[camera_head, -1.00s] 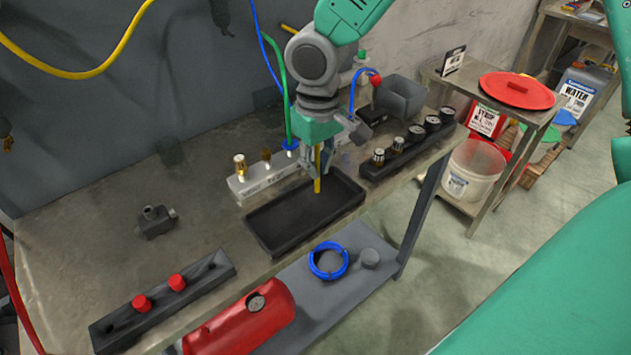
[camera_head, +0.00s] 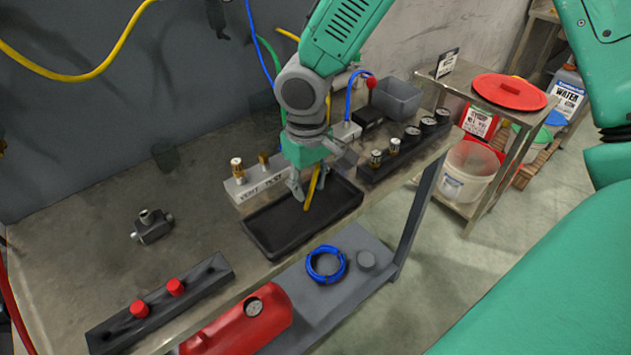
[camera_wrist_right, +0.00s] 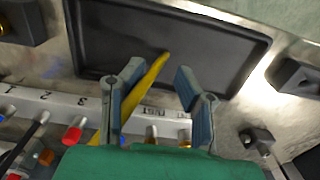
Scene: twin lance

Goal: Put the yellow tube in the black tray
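The yellow tube (camera_head: 313,188) comes down past my right gripper (camera_head: 310,190), its lower end tilted over the black tray (camera_head: 272,228). In the right wrist view the yellow tube (camera_wrist_right: 150,80) runs beside the left-hand finger, its tip over the black tray (camera_wrist_right: 215,45). The fingers of my right gripper (camera_wrist_right: 159,70) stand apart there, with a clear gap between the tube and the right-hand finger. I cannot tell whether the tip touches the tray floor. The tube's upper part is partly hidden by my arm. My left gripper is not in view.
A white labelled manifold (camera_head: 255,184) with brass fittings stands behind the tray. A black block with gauges (camera_head: 375,168) is to its right. A black strip with red caps (camera_head: 160,305) and a grey fitting (camera_head: 151,226) lie to the left.

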